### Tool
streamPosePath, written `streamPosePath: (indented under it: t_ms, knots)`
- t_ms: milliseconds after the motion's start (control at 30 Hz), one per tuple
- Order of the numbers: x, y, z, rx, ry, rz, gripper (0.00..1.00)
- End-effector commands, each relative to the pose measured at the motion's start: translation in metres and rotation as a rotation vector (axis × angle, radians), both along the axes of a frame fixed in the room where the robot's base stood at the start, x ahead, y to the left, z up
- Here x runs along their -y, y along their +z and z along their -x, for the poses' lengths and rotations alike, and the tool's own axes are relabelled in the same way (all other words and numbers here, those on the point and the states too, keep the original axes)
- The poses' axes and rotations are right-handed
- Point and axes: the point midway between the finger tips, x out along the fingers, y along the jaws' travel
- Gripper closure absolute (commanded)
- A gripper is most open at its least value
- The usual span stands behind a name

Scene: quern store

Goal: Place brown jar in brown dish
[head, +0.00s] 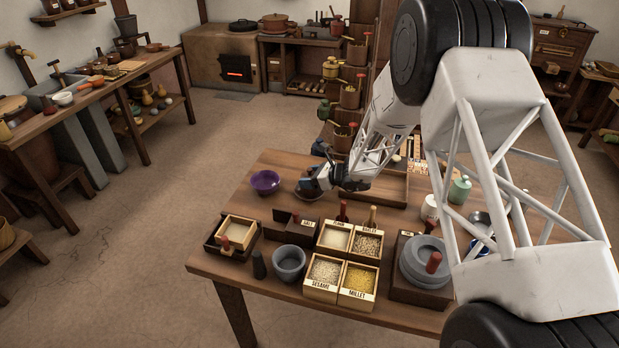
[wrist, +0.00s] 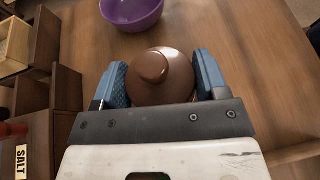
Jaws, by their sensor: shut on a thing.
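My gripper (head: 312,180) is over the far left part of the wooden table. In the wrist view its blue fingers (wrist: 166,82) are shut on the brown jar (wrist: 172,88), seen from above with its round knob. The jar cannot be made out clearly in the head view, where the gripper covers it. A dark, shallow round dish (head: 306,193) shows at the gripper's underside in the head view. It looks like the brown dish, but I cannot tell whether the jar touches it. No dish shows in the wrist view, where the jar and gripper block the area below.
A purple bowl (head: 265,182) stands just left of the gripper, also in the wrist view (wrist: 132,12). A salt box (head: 300,222) and grain boxes (head: 340,280) stand nearer. A wooden tray (head: 385,192) lies to the right. Bare table (head: 290,160) shows behind the bowl.

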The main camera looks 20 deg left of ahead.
Motion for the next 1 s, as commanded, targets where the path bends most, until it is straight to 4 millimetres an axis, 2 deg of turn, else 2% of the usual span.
streamPosePath:
  t_ms: [267, 300, 433, 867, 1000]
  knots:
    - [-0.0002, -0.0021, -0.0002, 0.000, 0.000, 0.000, 0.74]
    - [0.0000, -0.0025, 0.0000, 0.000, 0.000, 0.000, 0.29]
    - [-0.0001, -0.0024, 0.0000, 0.000, 0.000, 0.000, 0.09]
    - [0.0002, 0.0011, -0.0001, 0.000, 0.000, 0.000, 0.08]
    - [0.0091, 0.0046, 0.0007, 0.001, -0.001, 0.000, 0.08]
